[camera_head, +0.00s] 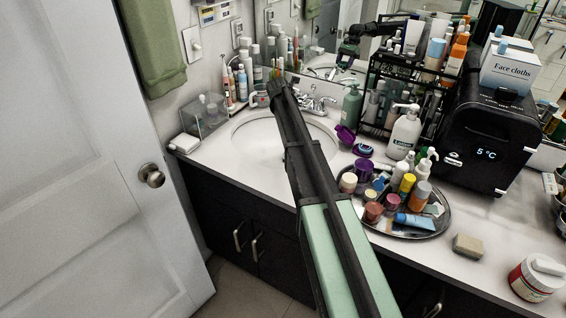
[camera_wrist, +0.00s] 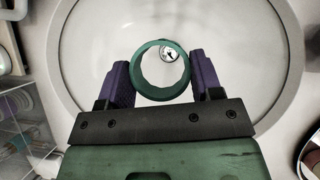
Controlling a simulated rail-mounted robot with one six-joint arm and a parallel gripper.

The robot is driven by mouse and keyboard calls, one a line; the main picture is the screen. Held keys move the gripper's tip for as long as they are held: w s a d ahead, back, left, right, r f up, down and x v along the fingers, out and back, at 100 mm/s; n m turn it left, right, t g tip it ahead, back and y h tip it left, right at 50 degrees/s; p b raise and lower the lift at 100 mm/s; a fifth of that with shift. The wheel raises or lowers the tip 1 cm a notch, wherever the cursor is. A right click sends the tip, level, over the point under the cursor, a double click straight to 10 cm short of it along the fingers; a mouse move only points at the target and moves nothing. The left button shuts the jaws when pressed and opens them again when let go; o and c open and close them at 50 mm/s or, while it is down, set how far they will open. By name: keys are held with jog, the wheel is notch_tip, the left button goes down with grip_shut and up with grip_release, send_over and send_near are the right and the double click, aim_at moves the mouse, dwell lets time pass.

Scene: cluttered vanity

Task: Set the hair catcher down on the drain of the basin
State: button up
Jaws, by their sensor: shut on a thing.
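The hair catcher (camera_wrist: 141,72) is a green ring with an open middle, held between the purple fingers of my gripper (camera_wrist: 160,66) in the wrist view. My gripper is shut on its sides. The basin (camera_wrist: 95,55) is white and round and lies below the ring. The drain (camera_wrist: 170,54) is a small metal circle with a dark centre, seen through the upper part of the ring's opening. The ring appears to be above the basin floor, apart from the drain. In the head view my arm reaches across the basin (camera_head: 250,142), and the hair catcher and drain cannot be made out there.
The faucet (camera_head: 318,103) stands behind the basin. A clear box (camera_head: 205,115) is at its left. A lotion bottle (camera_head: 404,132), a round tray (camera_head: 440,218) of cosmetics and a black cooler (camera_head: 485,140) crowd the right. The counter's front right holds a sponge (camera_head: 468,246) and a jar (camera_head: 535,280).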

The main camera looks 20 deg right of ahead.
notch_tip(320, 180, down, 20)
jog(key=b, duration=2)
jog(key=shift+f, duration=0.2)
jog(key=shift+s+r, duration=0.1)
jog(key=shift+r, duration=0.2)
jog(key=shift+f, duration=0.2)
jog(key=o, duration=1)
jog(key=shift+c, duration=0.2)
jog(key=shift+r, duration=0.1)
jog(key=shift+r+p, duration=0.35)
jog(key=shift+p, duration=0.1)
jog(key=p+v, duration=0.9)
jog(key=v, duration=0.2)
jog(key=shift+s+r+p, duration=0.15)
jog(key=shift+r+p, duration=0.05)
jog(key=shift+p, duration=0.1)
